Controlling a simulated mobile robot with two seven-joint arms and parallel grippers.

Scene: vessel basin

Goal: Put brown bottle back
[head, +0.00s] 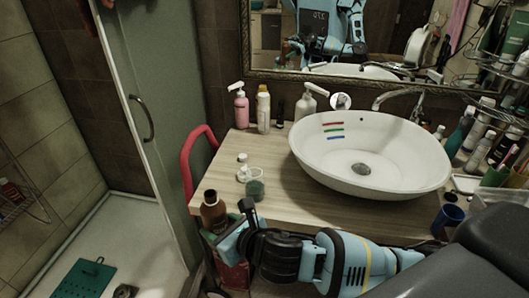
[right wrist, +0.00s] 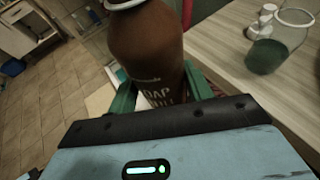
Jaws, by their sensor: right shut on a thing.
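My right gripper (head: 226,236) is shut on the brown bottle, which also shows large in the right wrist view (right wrist: 147,45). The green fingers (right wrist: 160,92) sit on both sides of its labelled body. The bottle's lower part is hidden by the gripper. My left gripper is not directly in view.
A glass jar with dark green contents (head: 256,189) and small white bottles (head: 242,165) stand near the counter's left side. The white basin (head: 370,160) fills the middle right. A pink bottle (head: 241,108) stands behind. A red rail (head: 190,160) lines the left edge.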

